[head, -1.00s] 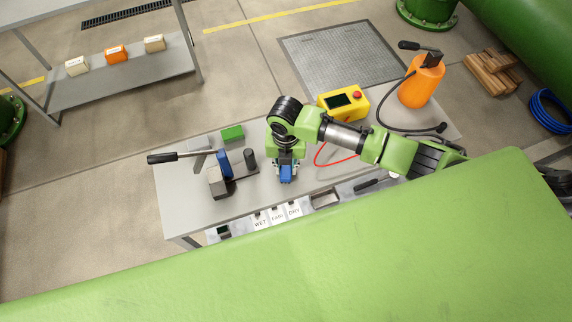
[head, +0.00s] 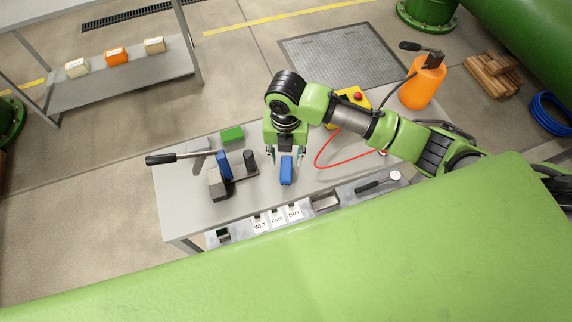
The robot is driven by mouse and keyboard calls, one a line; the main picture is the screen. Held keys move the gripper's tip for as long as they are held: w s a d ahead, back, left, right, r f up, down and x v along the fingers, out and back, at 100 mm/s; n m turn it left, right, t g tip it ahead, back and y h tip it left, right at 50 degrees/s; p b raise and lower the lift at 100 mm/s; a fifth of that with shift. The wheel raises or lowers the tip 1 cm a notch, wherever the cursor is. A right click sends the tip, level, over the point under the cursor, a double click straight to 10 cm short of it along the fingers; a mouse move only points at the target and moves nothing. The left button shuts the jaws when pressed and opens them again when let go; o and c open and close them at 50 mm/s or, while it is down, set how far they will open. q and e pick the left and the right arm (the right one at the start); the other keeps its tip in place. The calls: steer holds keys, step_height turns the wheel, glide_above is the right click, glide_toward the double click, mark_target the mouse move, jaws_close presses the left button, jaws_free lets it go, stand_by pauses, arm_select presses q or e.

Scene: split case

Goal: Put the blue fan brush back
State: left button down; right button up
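A small blue block-like thing (head: 287,171) rests on the grey table in front of my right gripper. At this size I cannot make out bristles or confirm that it is the blue fan brush. My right gripper (head: 285,156) points down over the table, its two fingers spread wide with a gap between them. The blue thing lies just below and between the fingertips and looks free of them. A second blue piece (head: 224,164) stands upright in a grey fixture with a black-handled lever to the left. My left gripper is not in view.
The grey table (head: 190,215) bears a green block (head: 232,134), a yellow box with a red button (head: 357,97) and a red cable. Cards reading WET, FAIR and DRY (head: 277,216) line the front strip.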

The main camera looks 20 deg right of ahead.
mark_target(286, 168)
steer(key=shift+r, duration=2.4)
